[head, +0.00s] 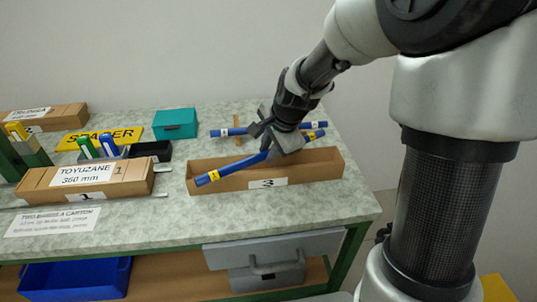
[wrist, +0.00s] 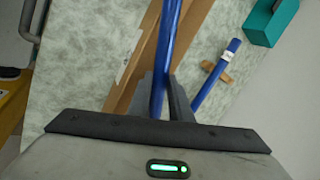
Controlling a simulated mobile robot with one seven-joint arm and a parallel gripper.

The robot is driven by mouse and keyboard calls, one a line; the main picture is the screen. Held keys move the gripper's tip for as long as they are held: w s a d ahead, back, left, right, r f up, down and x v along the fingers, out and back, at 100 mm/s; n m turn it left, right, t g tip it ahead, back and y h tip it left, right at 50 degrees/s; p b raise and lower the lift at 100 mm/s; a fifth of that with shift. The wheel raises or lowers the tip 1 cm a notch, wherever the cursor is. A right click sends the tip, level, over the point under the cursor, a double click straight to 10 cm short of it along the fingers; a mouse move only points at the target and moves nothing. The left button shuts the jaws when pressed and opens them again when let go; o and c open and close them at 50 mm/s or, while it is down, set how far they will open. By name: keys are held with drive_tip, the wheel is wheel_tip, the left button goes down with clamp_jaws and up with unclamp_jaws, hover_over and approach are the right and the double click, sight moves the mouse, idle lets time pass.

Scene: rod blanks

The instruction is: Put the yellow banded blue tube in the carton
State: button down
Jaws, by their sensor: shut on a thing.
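My gripper (head: 275,140) is shut on a blue tube (head: 232,168) with yellow bands near its ends. The tube also shows between the fingers in the wrist view (wrist: 171,40). It is held slanted across the open brown carton (head: 322,172) marked 3, its left end overlapping the carton's front wall in the head view. It appears above the carton; the exact height cannot be told. The carton's wall also shows beneath the tube in the wrist view (wrist: 143,60). The gripper hides the tube's middle and part of the carton's inside.
Another blue tube with white bands (head: 228,132) lies behind the carton on a wooden rest (wrist: 217,70). A teal box (head: 175,124), a yellow spacer sign (head: 98,138) and a closed carton (head: 122,181) marked 1 stand left. The table's right front corner is clear.

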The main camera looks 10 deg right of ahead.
drive_tip(key=shift+f, duration=0.2)
drive_tip(key=shift+f+b, duration=0.3)
drive_tip(key=shift+f, duration=0.1)
drive_tip(key=c, duration=1.6)
unclamp_jaws()
drive_tip(key=p+v, duration=0.3)
drive_tip(key=v, duration=1)
drive_tip(key=shift+w+a+p, duration=0.15)
drive_tip(key=shift+w+p, duration=0.1)
drive_tip(key=shift+p, duration=0.05)
drive_tip(key=shift+r, duration=0.1)
